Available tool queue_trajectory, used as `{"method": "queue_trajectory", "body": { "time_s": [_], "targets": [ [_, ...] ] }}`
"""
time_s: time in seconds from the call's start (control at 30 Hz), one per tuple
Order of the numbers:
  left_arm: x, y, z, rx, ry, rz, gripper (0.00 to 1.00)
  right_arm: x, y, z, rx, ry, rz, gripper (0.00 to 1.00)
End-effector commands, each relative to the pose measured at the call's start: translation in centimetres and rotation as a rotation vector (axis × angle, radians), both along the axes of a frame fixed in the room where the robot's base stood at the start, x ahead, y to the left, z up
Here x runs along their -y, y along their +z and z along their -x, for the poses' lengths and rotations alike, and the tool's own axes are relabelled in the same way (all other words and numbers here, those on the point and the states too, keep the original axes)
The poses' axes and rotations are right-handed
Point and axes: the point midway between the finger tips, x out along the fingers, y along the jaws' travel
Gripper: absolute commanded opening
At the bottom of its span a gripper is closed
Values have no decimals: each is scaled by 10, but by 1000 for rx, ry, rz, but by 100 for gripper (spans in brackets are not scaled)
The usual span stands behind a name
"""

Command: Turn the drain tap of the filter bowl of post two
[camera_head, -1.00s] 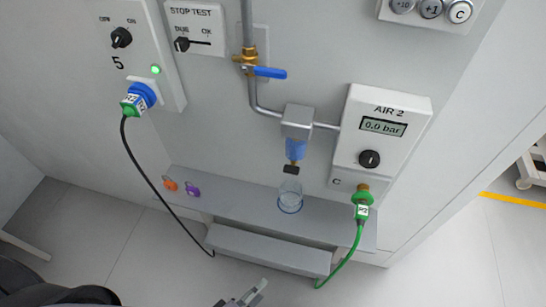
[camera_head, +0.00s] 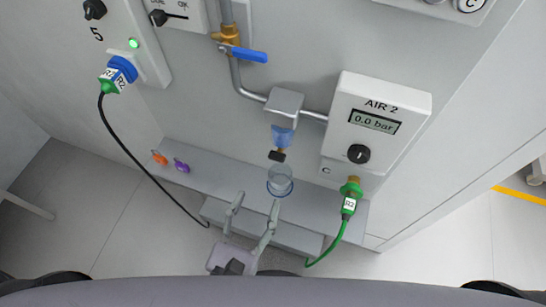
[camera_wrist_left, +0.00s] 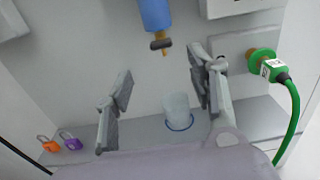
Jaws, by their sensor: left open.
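The filter bowl (camera_head: 282,136) is blue and hangs under a grey block on the pipe. Its drain tap (camera_head: 277,155) is a small dark knob at the bowl's bottom. In the left wrist view the tap (camera_wrist_left: 160,44) sits ahead of and above the open fingers, apart from them, with a brass tip below it. My left gripper (camera_head: 254,206) is open and empty, below and in front of the tap. It also shows in the left wrist view (camera_wrist_left: 160,85). A clear cup (camera_head: 280,181) stands on the shelf under the tap. My right gripper is not in view.
The shelf (camera_head: 225,185) also holds an orange padlock (camera_head: 159,158) and a purple padlock (camera_head: 181,166). The AIR 2 box (camera_head: 375,125), reading 0.0 bar, is right of the bowl, with a green hose (camera_head: 341,235) below. A blue-handled valve (camera_head: 248,55) sits above left.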

Motion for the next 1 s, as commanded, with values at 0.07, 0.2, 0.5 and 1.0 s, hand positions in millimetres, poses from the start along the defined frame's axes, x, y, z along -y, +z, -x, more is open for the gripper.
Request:
{"method": "queue_trajectory", "body": {
  "time_s": [0.07,0.2,0.5,1.0],
  "targets": [
    [6,5,-19,3,4,0,52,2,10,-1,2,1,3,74],
    [15,5,-48,3,2,0,52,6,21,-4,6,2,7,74],
    [30,2,-93,2,1,-3,52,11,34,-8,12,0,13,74],
    [33,-1,-103,1,-1,-3,48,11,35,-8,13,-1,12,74]
  ]
}}
